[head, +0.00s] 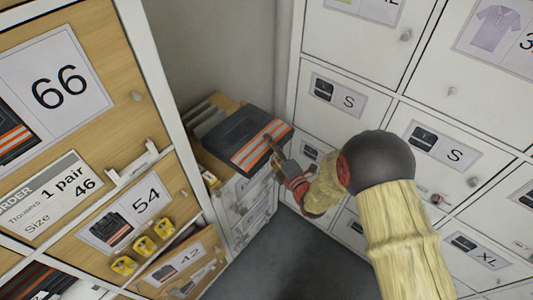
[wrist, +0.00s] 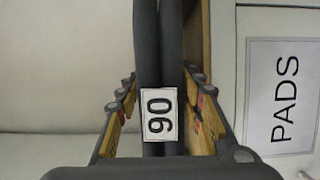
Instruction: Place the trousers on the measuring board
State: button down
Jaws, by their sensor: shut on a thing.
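The folded dark trousers (head: 242,132) have orange and pale reflective stripes. They are over the top of a low cabinet in the corner in the head view. My gripper (head: 277,158) is shut on their near right edge. In the wrist view the dark folded cloth (wrist: 158,50) runs between the fingers of my gripper (wrist: 160,110), with a white size tag (wrist: 160,115) turned sideways, seemingly 90. I cannot tell whether the trousers touch the cabinet top or hang above it. I cannot make out a measuring board for certain.
The low cabinet (head: 253,207) has a wooden top with dark upright items at its back left. Numbered wooden lockers (head: 65,85) stand close on the left, with yellow items (head: 143,246) on a ledge. White lockers (head: 335,105) line the right. Grey floor (head: 300,262) is open between.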

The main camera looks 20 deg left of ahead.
jog(key=shift+f+b, duration=0.7)
jog(key=shift+f, duration=1.15)
jog(key=shift+f, duration=0.1)
jog(key=c, duration=1.2)
grip_release()
jog(key=shift+f, duration=0.1)
jog(key=p+v, duration=0.2)
jog(key=v, duration=1)
jog(key=shift+d+p, duration=0.1)
jog(key=shift+p, duration=0.3)
